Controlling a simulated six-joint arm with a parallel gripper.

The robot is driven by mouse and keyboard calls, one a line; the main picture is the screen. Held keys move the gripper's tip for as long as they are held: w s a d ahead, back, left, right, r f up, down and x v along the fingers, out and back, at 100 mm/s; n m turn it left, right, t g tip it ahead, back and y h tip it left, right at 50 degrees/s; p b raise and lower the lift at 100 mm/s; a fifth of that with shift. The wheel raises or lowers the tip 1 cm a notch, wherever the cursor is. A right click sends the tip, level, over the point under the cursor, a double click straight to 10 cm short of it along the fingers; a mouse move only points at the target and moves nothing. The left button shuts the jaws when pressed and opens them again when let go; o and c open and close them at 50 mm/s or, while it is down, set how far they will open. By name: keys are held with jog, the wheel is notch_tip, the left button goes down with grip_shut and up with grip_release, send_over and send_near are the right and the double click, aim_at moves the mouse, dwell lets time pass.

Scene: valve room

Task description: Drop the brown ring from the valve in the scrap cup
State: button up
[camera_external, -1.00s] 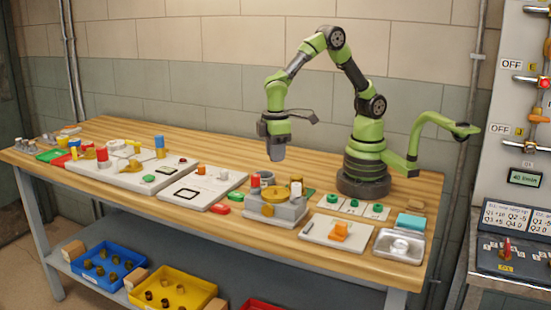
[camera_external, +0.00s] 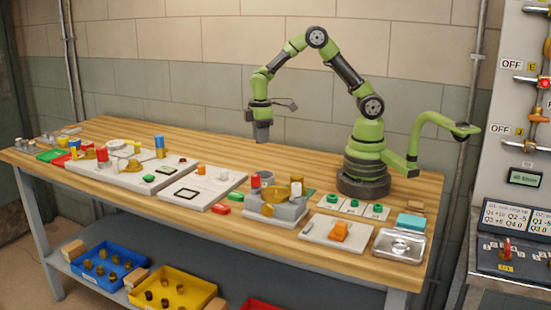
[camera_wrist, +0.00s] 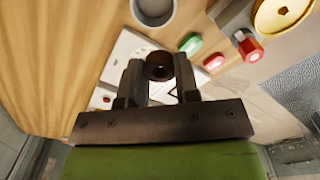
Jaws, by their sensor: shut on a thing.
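My gripper (camera_wrist: 160,82) is shut on the brown ring (camera_wrist: 160,66), which sits between the fingertips in the wrist view. In the external view my gripper (camera_external: 262,132) hangs well above the table, behind and above the valve. The valve (camera_external: 277,208) is a grey body with a gold part (camera_external: 273,196) on top; the gold part also shows at the wrist view's upper right (camera_wrist: 282,12). A grey round cup (camera_wrist: 153,8), probably the scrap cup, is at the top edge of the wrist view, apart from the ring. It is partly cut off there.
A red-topped part (camera_wrist: 248,45) stands beside the valve. Green (camera_wrist: 190,43) and red (camera_wrist: 214,62) blocks lie near a white board (camera_external: 203,188). A metal tray (camera_external: 399,246) and an orange part (camera_external: 340,232) are to the right. Bare wood lies behind the boards.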

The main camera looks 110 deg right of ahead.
notch_tip(320, 180, down, 6)
jog(key=s+d, duration=0.1)
jog(key=d, duration=0.1)
jog(key=shift+d+f, duration=0.15)
jog(key=shift+d, duration=0.2)
jog(key=o, duration=0.9)
jog(key=shift+o, duration=0.2)
notch_tip(320, 180, up, 10)
